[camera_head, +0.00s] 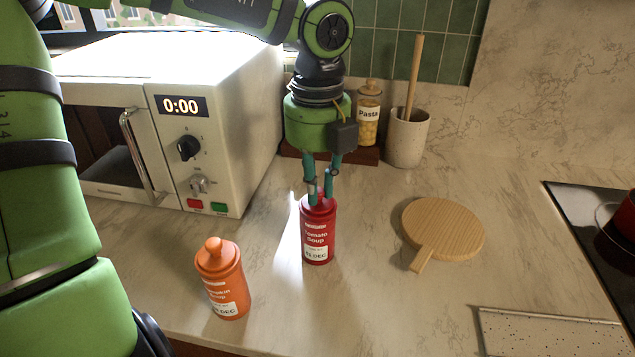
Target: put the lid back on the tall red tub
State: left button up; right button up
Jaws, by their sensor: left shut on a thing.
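The tall red tub (318,240), labelled Tomato Soup, stands upright on the counter near the middle. My left gripper (320,200) points straight down over it, its fingers shut on the red lid (319,207) at the tub's top. The lid is in line with the tub's mouth, and no clear gap shows between them. The fingers partly hide the lid, so I cannot tell whether it is fully seated. My right gripper is out of view.
An orange tub (222,285) with a knobbed lid stands at front left. A white microwave (215,110) is behind it. A round wooden board (442,229) lies to the right, near a utensil crock (407,140) and pasta jar (368,118). A hob (585,235) is far right.

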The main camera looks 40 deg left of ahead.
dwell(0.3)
pick_arm(q)
jog(key=o, duration=0.8)
jog(key=shift+o, duration=0.2)
jog(key=o, duration=0.5)
jog(key=shift+r, duration=0.1)
jog(key=shift+r+p, duration=2.35)
jog(key=shift+r, duration=1.1)
